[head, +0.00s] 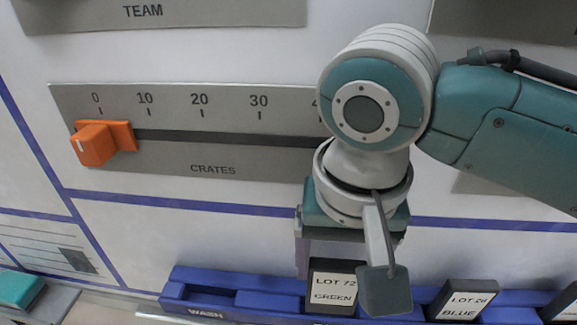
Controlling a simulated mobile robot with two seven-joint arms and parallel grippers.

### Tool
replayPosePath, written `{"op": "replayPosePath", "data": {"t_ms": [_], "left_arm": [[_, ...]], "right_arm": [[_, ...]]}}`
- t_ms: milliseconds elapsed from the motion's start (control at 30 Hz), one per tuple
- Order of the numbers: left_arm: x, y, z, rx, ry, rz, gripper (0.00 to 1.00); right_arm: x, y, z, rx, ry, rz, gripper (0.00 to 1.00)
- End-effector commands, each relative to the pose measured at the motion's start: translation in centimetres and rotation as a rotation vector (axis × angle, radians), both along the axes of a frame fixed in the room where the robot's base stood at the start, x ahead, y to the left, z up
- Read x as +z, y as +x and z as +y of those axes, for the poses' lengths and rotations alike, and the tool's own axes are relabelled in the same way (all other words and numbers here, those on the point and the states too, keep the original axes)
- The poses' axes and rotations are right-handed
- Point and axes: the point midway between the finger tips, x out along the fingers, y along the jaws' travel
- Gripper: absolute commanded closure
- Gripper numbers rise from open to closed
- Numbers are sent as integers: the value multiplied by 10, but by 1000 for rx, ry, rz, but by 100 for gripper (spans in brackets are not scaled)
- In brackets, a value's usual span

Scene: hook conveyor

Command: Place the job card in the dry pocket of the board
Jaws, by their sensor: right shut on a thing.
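A dark job card (333,281) with a white label reading LOT 72 GREEN is at the blue pocket rail (240,299) along the bottom of the board. My right gripper (345,275) points down at it and is shut on this card, with a finger on each side. One dark finger pad hides the card's right edge. Whether the card's lower end is inside the rail or in front of it, I cannot tell. The rail's left section reads WASH; no label reading DRY is legible. My left gripper is not in view.
A second dark card (464,300), LOT 26 BLUE, stands right of the held card; another is cut off at the right edge. An orange slider (97,142) sits at 0 on the CRATES scale (225,155). A teal block (18,288) lies at lower left.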

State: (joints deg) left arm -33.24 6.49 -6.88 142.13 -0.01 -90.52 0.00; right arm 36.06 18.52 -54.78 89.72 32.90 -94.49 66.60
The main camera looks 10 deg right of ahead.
Motion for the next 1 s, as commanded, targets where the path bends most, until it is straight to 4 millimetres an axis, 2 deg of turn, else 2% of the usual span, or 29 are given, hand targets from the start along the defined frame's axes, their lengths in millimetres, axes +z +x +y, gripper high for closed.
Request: {"op": "replayPosePath", "data": {"t_ms": [67,300,700,733,900,1000], "left_arm": [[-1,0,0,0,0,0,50],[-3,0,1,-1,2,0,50],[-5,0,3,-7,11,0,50],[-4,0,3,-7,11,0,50],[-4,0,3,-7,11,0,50],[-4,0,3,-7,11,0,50]], "right_arm": [[0,8,-2,-2,0,-1,85],[-33,8,-3,0,-1,0,85],[-38,8,-2,0,1,-1,85],[-38,8,-2,1,0,-2,18],[-37,8,-3,1,0,-1,0],[-37,8,-3,0,0,-1,0]]}}
